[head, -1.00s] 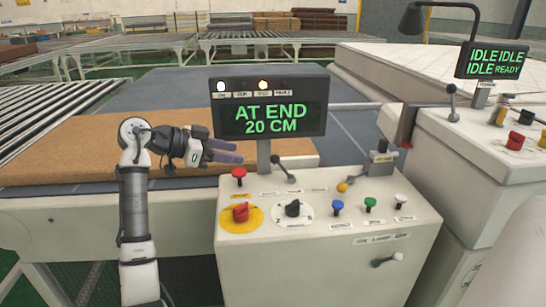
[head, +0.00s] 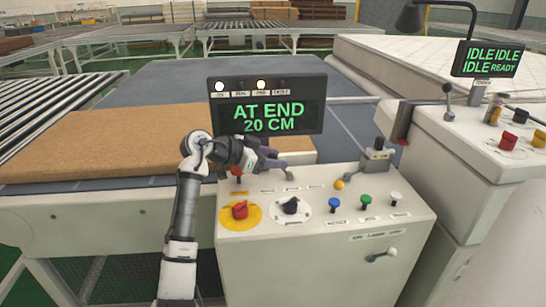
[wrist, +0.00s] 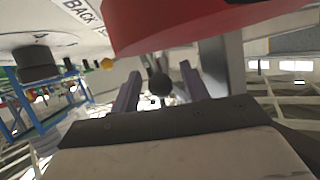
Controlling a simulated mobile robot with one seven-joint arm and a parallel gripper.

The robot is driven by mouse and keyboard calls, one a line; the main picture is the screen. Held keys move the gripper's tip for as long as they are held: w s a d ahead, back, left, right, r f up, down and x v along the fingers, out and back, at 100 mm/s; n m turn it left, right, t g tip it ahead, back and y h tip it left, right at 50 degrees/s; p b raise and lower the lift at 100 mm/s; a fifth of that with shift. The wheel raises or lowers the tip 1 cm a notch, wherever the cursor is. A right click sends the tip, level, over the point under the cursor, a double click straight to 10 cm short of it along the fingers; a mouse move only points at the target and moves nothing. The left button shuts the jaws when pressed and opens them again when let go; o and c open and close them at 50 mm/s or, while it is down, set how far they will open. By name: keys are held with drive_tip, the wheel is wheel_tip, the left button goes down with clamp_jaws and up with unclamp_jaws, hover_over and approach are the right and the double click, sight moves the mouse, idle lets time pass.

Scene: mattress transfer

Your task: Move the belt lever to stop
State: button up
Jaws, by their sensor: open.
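A small lever (head: 288,175) with a dark ball knob stands at the back of the white console's top, below the screen post. Its upper part is hidden behind my gripper (head: 275,161). I take it as the belt lever; its label is too small to read. In the wrist view my gripper (wrist: 158,88) is open, with its two purple-grey fingers on either side of the lever's black knob (wrist: 160,84). The knob appears between or just beyond the fingers; contact cannot be told. The screen (head: 267,106) reads "AT END 20 CM".
A red knob (head: 240,210), a black selector (head: 291,206) and coloured buttons are nearer the front. A brown slab (head: 95,142) lies on the left.

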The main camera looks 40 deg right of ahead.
clamp_jaws()
drive_tip(key=shift+r, duration=0.1)
